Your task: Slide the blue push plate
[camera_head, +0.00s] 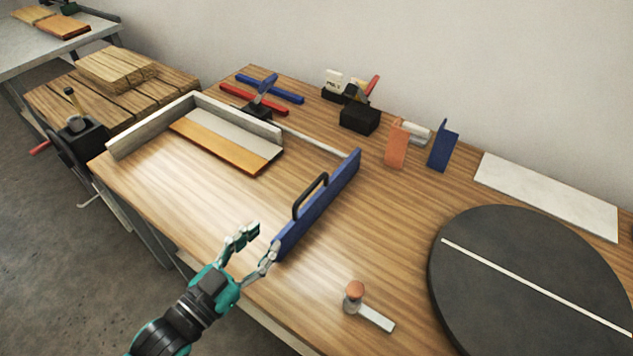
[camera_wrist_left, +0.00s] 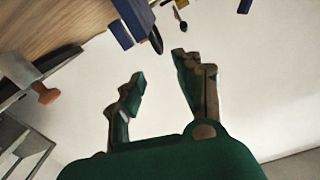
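The blue push plate (camera_head: 335,192) stands on edge on the wooden table, running from front to back, with a black bar handle (camera_head: 309,196) on its left face. Part of the plate also shows at the top of the left wrist view (camera_wrist_left: 121,34). My left gripper (camera_head: 263,237) is open and empty at the near end of the plate, by the table's front edge. Its right finger is very close to the plate's near end; I cannot tell whether they touch. In the left wrist view the two fingers (camera_wrist_left: 158,66) are spread apart. My right gripper is not in view.
A white-walled corner fence (camera_head: 236,118) holds an orange-brown board (camera_head: 222,146) and a grey-white strip. A knobbed tool (camera_head: 355,295) lies right of my left gripper. A dark round turntable (camera_head: 535,285) fills the right. Bare table lies between board and plate.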

